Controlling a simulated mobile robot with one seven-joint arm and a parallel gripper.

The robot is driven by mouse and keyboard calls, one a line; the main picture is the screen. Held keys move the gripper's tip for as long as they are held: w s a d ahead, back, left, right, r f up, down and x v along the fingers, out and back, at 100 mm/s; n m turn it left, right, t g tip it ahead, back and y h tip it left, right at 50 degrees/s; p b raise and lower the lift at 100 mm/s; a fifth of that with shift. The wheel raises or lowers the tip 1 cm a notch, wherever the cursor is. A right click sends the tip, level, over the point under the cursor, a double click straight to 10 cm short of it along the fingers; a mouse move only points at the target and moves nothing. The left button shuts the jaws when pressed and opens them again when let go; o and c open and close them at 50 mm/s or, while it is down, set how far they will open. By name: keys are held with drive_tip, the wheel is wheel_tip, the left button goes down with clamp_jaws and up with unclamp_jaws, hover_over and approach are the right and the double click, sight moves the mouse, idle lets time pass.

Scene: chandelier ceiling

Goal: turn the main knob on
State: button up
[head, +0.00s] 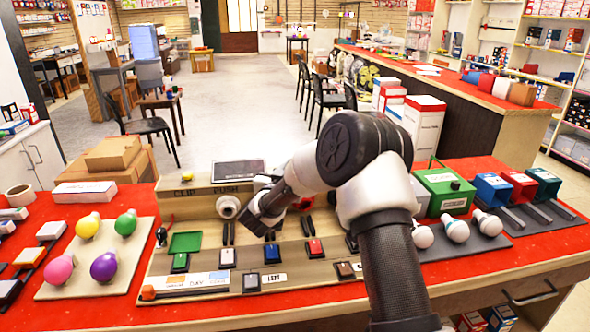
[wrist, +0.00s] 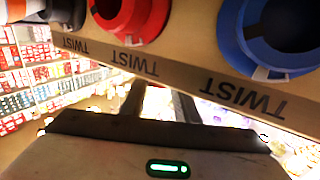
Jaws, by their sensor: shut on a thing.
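My gripper (head: 258,222) is at the upright back board of the demo panel (head: 210,207) on the red counter, just right of a white round socket (head: 228,206). In the wrist view the two dark fingers (wrist: 160,104) reach toward the lower edge of this board. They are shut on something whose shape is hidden. A red round socket (wrist: 130,16) and a blue one (wrist: 280,38) sit on the board above "TWIST" labels. No part is clearly marked as the main knob, and I cannot tell its setting.
Coloured bulbs lie on a board (head: 60,291) at left. White bulbs (head: 456,229) and a green box (head: 444,190) stand at right. My arm hides the panel's right part.

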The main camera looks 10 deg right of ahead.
drive_tip(key=shift+m+h, duration=0.3)
drive_tip(key=shift+h, duration=0.1)
drive_tip(key=o, duration=1)
